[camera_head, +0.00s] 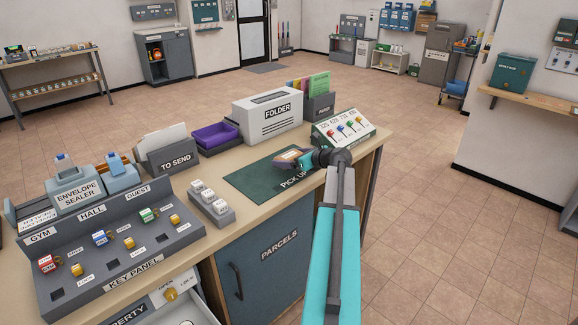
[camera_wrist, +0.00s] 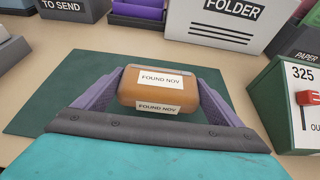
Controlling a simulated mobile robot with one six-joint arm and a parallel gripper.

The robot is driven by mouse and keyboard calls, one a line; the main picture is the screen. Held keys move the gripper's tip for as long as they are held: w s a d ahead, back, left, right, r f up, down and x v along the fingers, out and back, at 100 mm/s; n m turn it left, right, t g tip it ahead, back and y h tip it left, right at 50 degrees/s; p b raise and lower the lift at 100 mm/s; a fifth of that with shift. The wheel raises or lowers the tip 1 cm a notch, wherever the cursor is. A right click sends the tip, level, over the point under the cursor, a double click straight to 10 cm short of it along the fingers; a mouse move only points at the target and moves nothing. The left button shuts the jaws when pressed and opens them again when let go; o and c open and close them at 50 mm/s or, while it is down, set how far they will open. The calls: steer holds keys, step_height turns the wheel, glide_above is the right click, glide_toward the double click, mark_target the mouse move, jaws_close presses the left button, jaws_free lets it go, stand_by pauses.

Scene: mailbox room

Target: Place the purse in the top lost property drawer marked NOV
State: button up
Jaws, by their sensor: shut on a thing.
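The purse (camera_wrist: 158,90) is a small brown rounded case with white labels reading FOUND NOV. My gripper (camera_wrist: 165,80) is shut on it, one purple finger on each side. In the head view my gripper (camera_head: 296,158) and the purse are over the green PICK UP mat (camera_head: 252,183) on the counter. Whether the purse touches the mat is unclear. A lost property drawer (camera_head: 208,306) shows at the bottom edge, pulled open below the key panel, with part of the word PROPERTY on it. Its NOV marking cannot be read, and most of it is cut off.
The key panel (camera_head: 120,255) and a block of white buttons (camera_head: 211,203) stand left of the mat. The TO SEND tray (camera_head: 172,157), purple tray (camera_head: 214,136) and FOLDER machine (camera_head: 268,115) line the back.

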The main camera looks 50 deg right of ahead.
steer(key=shift+f, duration=1.45)
steer(key=shift+f, duration=0.15)
steer(key=o, duration=0.9)
steer(key=shift+s+r, duration=0.1)
steer(key=shift+r, duration=0.1)
steer(key=v, duration=1.1)
steer(key=shift+s+r+b, duration=0.1)
steer(key=shift+s+b, duration=0.2)
steer(key=shift+s, duration=0.1)
